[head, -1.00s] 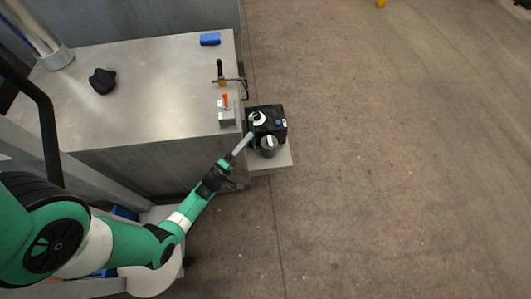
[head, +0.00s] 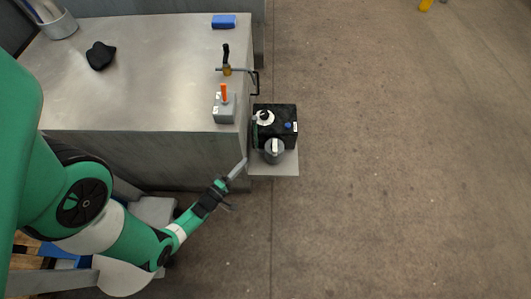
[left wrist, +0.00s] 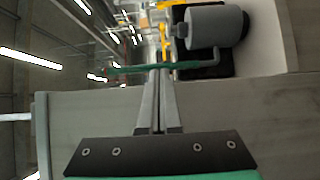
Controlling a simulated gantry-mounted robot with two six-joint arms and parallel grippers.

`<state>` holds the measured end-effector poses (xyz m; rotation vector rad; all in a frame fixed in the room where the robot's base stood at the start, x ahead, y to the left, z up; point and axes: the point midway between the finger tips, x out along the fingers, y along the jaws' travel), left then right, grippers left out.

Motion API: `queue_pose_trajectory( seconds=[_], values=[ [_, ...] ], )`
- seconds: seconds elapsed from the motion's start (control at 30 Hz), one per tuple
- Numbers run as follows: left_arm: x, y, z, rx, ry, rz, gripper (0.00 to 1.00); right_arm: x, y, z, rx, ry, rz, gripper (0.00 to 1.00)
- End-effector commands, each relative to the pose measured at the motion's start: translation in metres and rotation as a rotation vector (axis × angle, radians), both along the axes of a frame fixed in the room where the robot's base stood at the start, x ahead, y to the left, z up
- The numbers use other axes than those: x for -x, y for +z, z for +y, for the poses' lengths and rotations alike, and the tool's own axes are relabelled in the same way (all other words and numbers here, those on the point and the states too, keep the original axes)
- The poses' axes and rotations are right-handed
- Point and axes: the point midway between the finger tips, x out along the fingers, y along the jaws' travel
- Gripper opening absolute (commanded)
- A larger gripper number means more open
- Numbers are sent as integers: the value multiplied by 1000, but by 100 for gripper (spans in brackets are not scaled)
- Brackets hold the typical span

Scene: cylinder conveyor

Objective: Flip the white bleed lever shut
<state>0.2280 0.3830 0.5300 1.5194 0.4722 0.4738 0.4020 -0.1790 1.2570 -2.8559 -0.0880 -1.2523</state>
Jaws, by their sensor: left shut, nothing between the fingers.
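A black box unit (head: 286,112) sits on a pale ledge beside the metal bench. A grey cylinder (head: 269,156) stands at its near side with a short white piece (head: 275,145) on top, seemingly the bleed lever; its exact position is hard to tell. A white round dial (head: 264,118) is on the box top. My left gripper (head: 244,162) is shut and empty, left of the cylinder and apart from it. In the left wrist view the fingers (left wrist: 157,75) are together, close to a thin green bar (left wrist: 190,66), with the grey cylinder (left wrist: 213,26) beyond; I cannot make out the white lever there.
The bench (head: 150,80) carries a grey block with an orange lever (head: 224,94), a black-handled valve (head: 226,58), a blue block (head: 223,21) and a black lump (head: 100,55). The pale ledge (head: 285,168) juts from the bench side.

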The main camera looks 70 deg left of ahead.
Motion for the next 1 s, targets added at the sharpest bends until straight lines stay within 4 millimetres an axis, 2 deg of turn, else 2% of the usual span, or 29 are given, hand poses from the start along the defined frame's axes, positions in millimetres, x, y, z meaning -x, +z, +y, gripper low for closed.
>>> queue_pose_trajectory(
  seconds=[0.37,0.63,1.0],
  values=[
    [-68,-3,45,-2,-4,-3,0,0,-28,0,0,0,0,0],
    [-93,0,24,1,-8,-3,0,0,-29,0,0,0,0,0],
    [-98,0,19,1,-2,1,0,0,-29,0,0,0,0,0]
  ],
)
